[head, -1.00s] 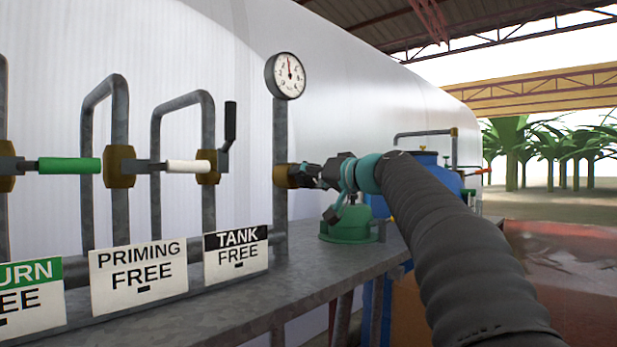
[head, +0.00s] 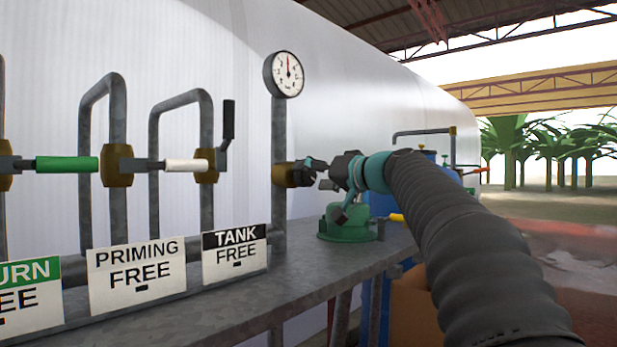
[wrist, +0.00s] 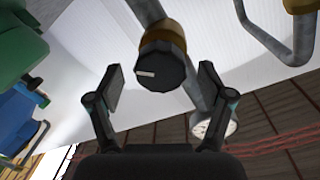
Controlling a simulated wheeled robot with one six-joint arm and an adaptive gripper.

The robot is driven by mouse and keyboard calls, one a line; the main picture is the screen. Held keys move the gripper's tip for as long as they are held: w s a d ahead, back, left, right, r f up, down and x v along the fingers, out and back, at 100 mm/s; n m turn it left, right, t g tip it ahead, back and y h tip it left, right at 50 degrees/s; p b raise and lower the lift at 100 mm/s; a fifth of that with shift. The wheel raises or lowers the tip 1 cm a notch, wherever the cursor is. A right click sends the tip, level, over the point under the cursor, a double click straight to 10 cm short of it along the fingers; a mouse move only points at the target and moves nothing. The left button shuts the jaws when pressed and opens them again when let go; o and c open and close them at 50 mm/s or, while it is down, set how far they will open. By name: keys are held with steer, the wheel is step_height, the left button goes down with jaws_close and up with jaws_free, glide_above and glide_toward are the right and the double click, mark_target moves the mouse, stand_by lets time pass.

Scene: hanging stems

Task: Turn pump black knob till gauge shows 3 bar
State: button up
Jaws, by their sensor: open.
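The black knob (wrist: 158,68) with a white pointer line sits on a brass fitting (wrist: 163,36) in the wrist view, between and beyond my gripper's fingertips. My gripper (wrist: 160,88) is open, with one finger on each side of the knob and a gap to each. In the head view my gripper (head: 318,172) is at the brass fitting (head: 285,175) on the vertical pipe, and the knob is hard to make out there. The round gauge (head: 284,74) stands on top of that pipe with its needle pointing about straight up; its numbers are too small to read.
Pipes with a green handle (head: 68,163), a white handle (head: 186,165) and a black lever (head: 228,120) are to the left. Signs line the bench. A blue barrel (head: 384,204) is behind my arm.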

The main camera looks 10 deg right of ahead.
steer(key=v, duration=0.9)
steer(key=shift+s+d, duration=0.2)
steer(key=shift+s, duration=0.2)
steer(key=s+a+f+g+h+p, duration=0.1)
steer(key=s+a+f+g, duration=0.1)
steer(key=f, duration=0.4)
steer(key=s+a+f+m+g+h+p, duration=0.1)
steer(key=s+a+f+g+h, duration=0.1)
steer(key=s+a+f, duration=0.2)
steer(key=s+a+f+g+h+p, duration=0.1)
steer(key=s+a+f, duration=0.1)
steer(key=s+f, duration=0.4)
steer(key=shift+s+a+f+g+p, duration=0.15)
steer(key=shift+s+a+f+g, duration=0.05)
steer(key=shift+f, duration=0.45)
steer(key=shift+s+a+f+g+p, duration=0.15)
steer(key=shift+s+a+f+g, duration=0.05)
steer(key=shift+f, duration=0.45)
steer(key=s+d+f+g+h+p, duration=0.2)
steer(key=s+f+h, duration=0.3)
steer(key=s+f, duration=1.2)
steer(key=shift+d+f+g+h+p, duration=0.3)
steer(key=shift+f+g+p, duration=0.15)
steer(key=shift+f+g, duration=0.35)
steer(key=shift+a, duration=0.1)
